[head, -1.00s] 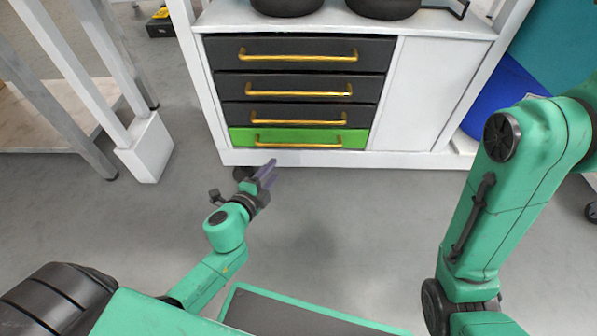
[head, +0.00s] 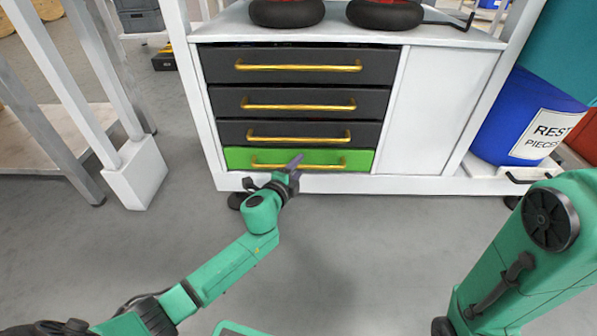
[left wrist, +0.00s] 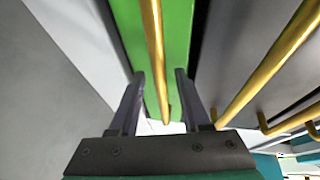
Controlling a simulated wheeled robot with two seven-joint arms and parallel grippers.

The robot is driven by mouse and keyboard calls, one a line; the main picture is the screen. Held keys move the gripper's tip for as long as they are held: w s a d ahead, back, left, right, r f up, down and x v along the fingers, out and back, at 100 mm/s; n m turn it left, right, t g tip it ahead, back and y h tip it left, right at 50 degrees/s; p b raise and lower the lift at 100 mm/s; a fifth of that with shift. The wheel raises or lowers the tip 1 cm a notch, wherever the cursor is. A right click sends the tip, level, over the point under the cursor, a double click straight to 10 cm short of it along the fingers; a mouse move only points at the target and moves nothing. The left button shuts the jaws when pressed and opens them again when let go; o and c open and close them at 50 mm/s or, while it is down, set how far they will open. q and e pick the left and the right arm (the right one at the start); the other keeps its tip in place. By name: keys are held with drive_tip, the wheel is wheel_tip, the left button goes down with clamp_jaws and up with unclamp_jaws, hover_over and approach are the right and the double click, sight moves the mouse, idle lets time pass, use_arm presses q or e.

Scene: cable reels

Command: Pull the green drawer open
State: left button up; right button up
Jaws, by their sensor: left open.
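The green drawer (head: 215,158) is the lowest of the cabinet's stacked drawers and looks shut, flush with the dark ones above. Its yellow bar handle (head: 327,166) runs across its front. My left gripper (head: 293,165) is in front of the green drawer at the handle, and hides part of it. In the left wrist view, my left gripper (left wrist: 160,77) is open, with one finger on each side of the yellow handle (left wrist: 152,40). The green front (left wrist: 178,30) lies behind the handle. I cannot tell whether a finger touches it. My right gripper is not in view.
Dark drawers (head: 300,102) with yellow handles sit above the green one. The white cabinet (head: 432,110) carries black-tyred wheels (head: 287,12) on top. A blue bin (head: 520,115) stands at the right, a table leg's white foot (head: 137,175) at the left. The floor in front is clear.

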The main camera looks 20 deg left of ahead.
use_arm(q)
drive_tip(key=shift+w, duration=0.15)
clamp_jaws()
idle(1.4)
